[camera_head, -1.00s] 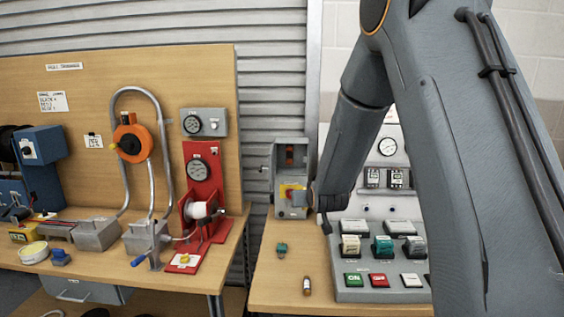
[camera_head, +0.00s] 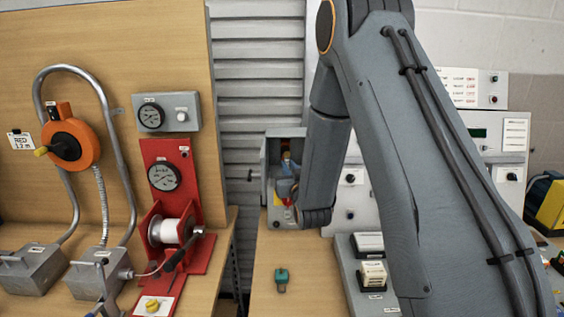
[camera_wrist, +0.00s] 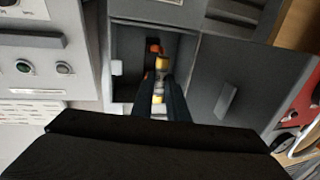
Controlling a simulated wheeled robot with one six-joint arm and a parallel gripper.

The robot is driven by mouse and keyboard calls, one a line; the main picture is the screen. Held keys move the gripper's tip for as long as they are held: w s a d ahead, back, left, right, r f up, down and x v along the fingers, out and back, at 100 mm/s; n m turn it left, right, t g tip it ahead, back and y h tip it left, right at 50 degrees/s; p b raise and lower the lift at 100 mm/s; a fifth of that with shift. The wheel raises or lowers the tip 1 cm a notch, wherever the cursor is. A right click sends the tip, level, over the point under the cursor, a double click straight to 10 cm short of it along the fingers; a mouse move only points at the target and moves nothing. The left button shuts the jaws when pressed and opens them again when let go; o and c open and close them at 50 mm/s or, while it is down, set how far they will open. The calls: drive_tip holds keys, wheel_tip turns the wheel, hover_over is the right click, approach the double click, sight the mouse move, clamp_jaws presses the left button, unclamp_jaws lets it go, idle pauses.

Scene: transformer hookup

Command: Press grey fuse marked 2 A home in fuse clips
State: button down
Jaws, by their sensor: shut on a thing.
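My gripper (camera_wrist: 160,97) is shut on a small fuse (camera_wrist: 162,64) with brass-coloured end caps, inside the open grey fuse box. The fuse's body between the dark fingers looks grey; its marking cannot be read. The fuse box (camera_wrist: 128,40) surrounds the fingertips in the wrist view. An orange part (camera_wrist: 154,47) shows behind the fuse's far end. The fuse clips cannot be made out, so I cannot tell if the fuse touches them. In the head view the box (camera_head: 271,178) stands at the table's back, with my wrist at its front.
The box's open door (camera_wrist: 236,80) is close on the right of my fingers. A panel with knobs (camera_wrist: 40,68) is on the left. A green part (camera_head: 281,276) lies on the table in front of the box. The red gauge stand (camera_head: 163,150) is at left.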

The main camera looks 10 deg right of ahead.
sight(288, 160)
drive_tip(key=shift+w+d, duration=0.1)
drive_tip(key=shift+d, duration=0.05)
drive_tip(key=shift+y, duration=0.3)
drive_tip(key=shift+w+d+f+b, duration=0.1)
drive_tip(key=shift+w+d+b, duration=0.1)
drive_tip(key=shift+w+b, duration=0.95)
drive_tip(key=shift+w+d+b, duration=0.15)
drive_tip(key=shift+w+b, duration=0.4)
drive_tip(key=shift+w, duration=1.15)
drive_tip(key=shift+w+d+b, duration=0.15)
drive_tip(key=shift+w+b, duration=0.4)
drive_tip(key=shift+w, duration=0.2)
drive_tip(key=shift+w+d+b, duration=0.15)
drive_tip(key=shift+w+b, duration=0.35)
drive_tip(key=shift+w, duration=0.25)
drive_tip(key=c, duration=1.7)
unclamp_jaws()
drive_tip(key=shift+o, duration=0.2)
